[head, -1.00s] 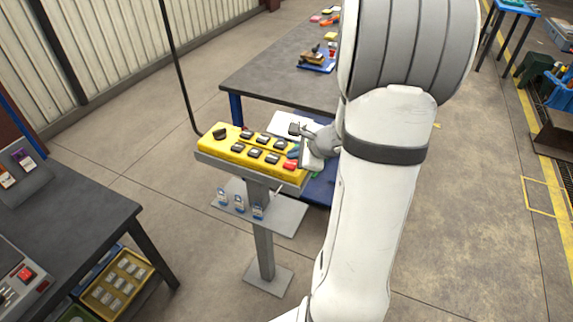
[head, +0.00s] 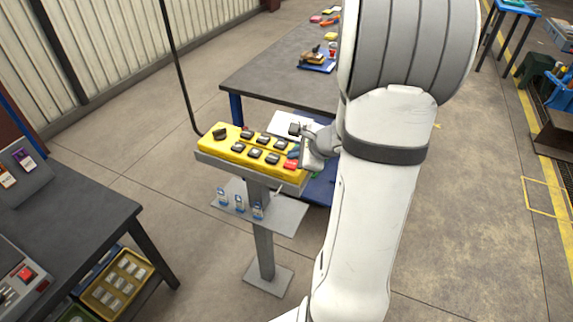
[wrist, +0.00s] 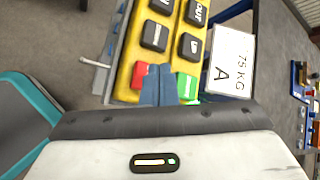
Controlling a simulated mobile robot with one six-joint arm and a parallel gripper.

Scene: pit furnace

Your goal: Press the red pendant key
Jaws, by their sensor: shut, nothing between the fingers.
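The yellow pendant (head: 238,150) lies on a grey stand, with rows of black keys and a dark knob at its left end. The red pendant key (head: 290,164) is at its right end, near my gripper (head: 300,143). In the wrist view the red key (wrist: 139,75) shows left of my shut fingertips (wrist: 158,78), partly covered by them. A green key (wrist: 187,86) shows just right of the fingers. My gripper is empty and over the key end of the pendant; I cannot tell whether it touches anything.
A white card marked 75 KG A (wrist: 231,62) lies beside the pendant. A grey table (head: 280,75) stands behind. A dark bench (head: 75,195) is at the left. A black cable (head: 178,70) rises from the pendant's left end.

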